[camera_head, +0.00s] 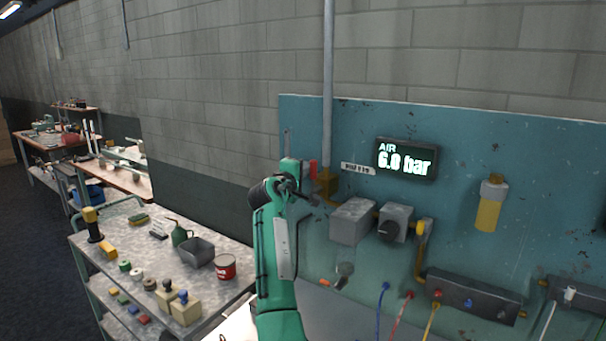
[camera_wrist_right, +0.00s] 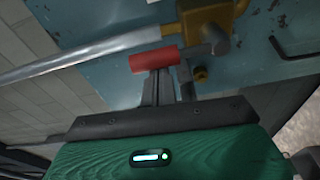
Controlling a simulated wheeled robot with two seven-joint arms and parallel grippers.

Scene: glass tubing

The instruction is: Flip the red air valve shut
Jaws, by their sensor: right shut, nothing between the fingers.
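In the right wrist view the red handle (camera_wrist_right: 153,60) lies roughly along the pipe, beside the yellow valve body (camera_wrist_right: 209,20). The yellow body (camera_head: 327,184) also shows in the head view, partly behind my gripper. My right gripper (camera_head: 305,190) is shut and empty, close to the handle. In the wrist view its fingers (camera_wrist_right: 170,82) reach up to the handle's lower edge; I cannot tell whether they touch it. My left gripper is not in view.
The display (camera_head: 406,159) reads AIR 6.0 bar. Grey boxes (camera_head: 352,221), a yellow cylinder (camera_head: 489,205) and a manifold with coloured hoses (camera_head: 470,298) are on the panel. A cart (camera_head: 215,293) with cans and small parts stands left of my arm.

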